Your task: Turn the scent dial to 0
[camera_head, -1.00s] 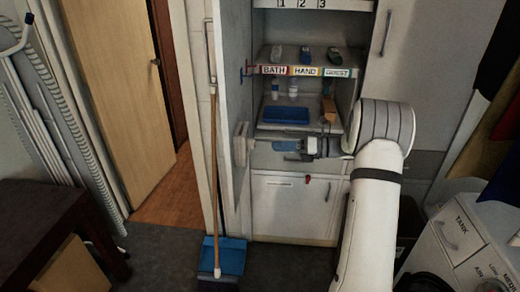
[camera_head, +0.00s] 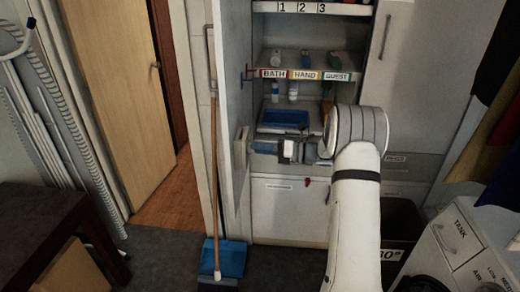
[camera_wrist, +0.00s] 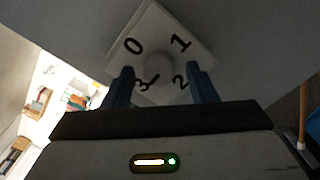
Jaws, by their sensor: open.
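The scent dial is a pale square plate (camera_wrist: 163,22) with the numbers 0, 1, 2 and 3 around a round grey knob (camera_wrist: 157,66). In the head view the plate (camera_head: 240,146) shows edge-on, on the inner face of the open cabinet door. My gripper (camera_wrist: 161,70) is open, with one blue finger on each side of the knob in the wrist view. Whether the fingers touch the knob I cannot tell. In the head view my gripper (camera_head: 252,146) is close to the plate. A dark mark lies near the 3, but the knob's setting is unclear.
The open cabinet door (camera_head: 236,60) stands left of my arm. Shelves behind hold small bottles and a blue tray (camera_head: 284,119). A white unit (camera_head: 460,240) is at the right.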

